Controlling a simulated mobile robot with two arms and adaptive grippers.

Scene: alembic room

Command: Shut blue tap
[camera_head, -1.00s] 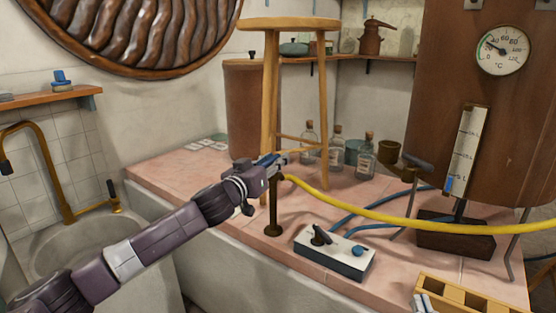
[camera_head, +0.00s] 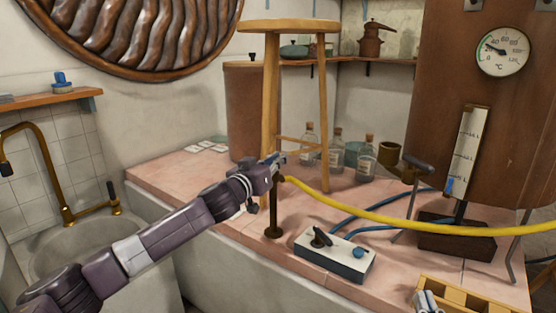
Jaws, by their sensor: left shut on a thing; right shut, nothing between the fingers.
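A brass tap post (camera_head: 274,215) stands on the pink tiled counter, with a yellow hose (camera_head: 370,216) running from its top to the right. My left gripper (camera_head: 278,160) is at the top of this post, shut on the tap handle. The gripper hides most of the handle, so its colour and angle are hard to tell. My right gripper (camera_head: 429,301) shows only its fingertips at the bottom edge, by a wooden rack; it is shut and apart from the tap.
A wooden stool (camera_head: 288,25) and glass bottles (camera_head: 365,158) stand behind. A wooden rack (camera_head: 470,297) is at the bottom right. The counter's left part (camera_head: 170,175) is mostly clear.

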